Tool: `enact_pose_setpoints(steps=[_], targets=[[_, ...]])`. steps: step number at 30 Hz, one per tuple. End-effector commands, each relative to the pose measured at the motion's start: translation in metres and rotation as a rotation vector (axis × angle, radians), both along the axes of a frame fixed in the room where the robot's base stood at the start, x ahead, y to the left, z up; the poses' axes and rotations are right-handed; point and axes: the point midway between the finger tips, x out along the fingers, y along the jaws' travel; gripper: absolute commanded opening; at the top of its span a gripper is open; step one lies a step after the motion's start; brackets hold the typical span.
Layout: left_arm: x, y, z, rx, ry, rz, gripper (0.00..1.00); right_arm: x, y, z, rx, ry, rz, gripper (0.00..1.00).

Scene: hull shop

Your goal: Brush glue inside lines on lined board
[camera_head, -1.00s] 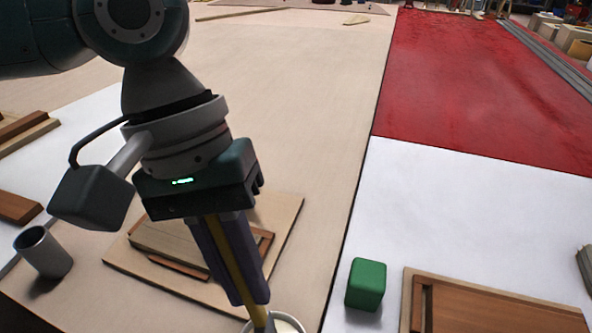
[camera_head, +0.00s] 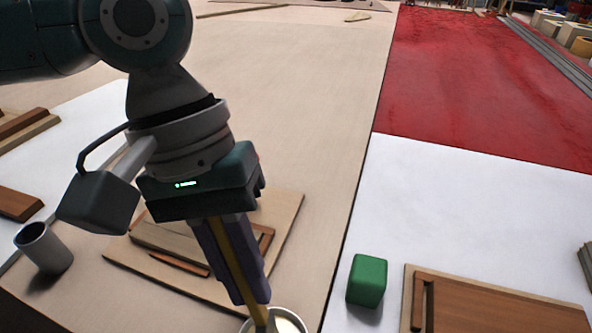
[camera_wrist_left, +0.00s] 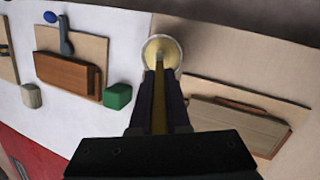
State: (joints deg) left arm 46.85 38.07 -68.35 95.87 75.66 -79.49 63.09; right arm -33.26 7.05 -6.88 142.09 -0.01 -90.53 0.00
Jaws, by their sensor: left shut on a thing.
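My left gripper (camera_head: 247,298) is shut on a yellow-handled brush (camera_head: 226,258), which points down. The brush's lower end is at a round white pot (camera_head: 290,322) of pale glue at the bottom edge of the head view. In the left wrist view the pot (camera_wrist_left: 174,42) shows whole, with the brush tip (camera_wrist_left: 160,56) over or in it; the depth is unclear. A board (camera_head: 287,208) with brown strips around a lighter panel lies behind the gripper, partly hidden by it. Whether it bears lines is not clear. My right gripper is not in view.
A green block (camera_head: 367,281) stands right of the pot. Another wooden board with a brown panel (camera_head: 490,310) lies at the lower right. A grey cup (camera_head: 43,248) stands at the left.

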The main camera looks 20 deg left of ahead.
Motion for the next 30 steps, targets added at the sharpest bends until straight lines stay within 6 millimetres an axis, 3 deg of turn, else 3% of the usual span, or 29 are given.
enact_pose_setpoints(steps=[30], targets=[[-0.0001,-0.0001,-0.0009,0.0,0.0,0.0,0.0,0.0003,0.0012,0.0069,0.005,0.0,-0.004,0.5]])
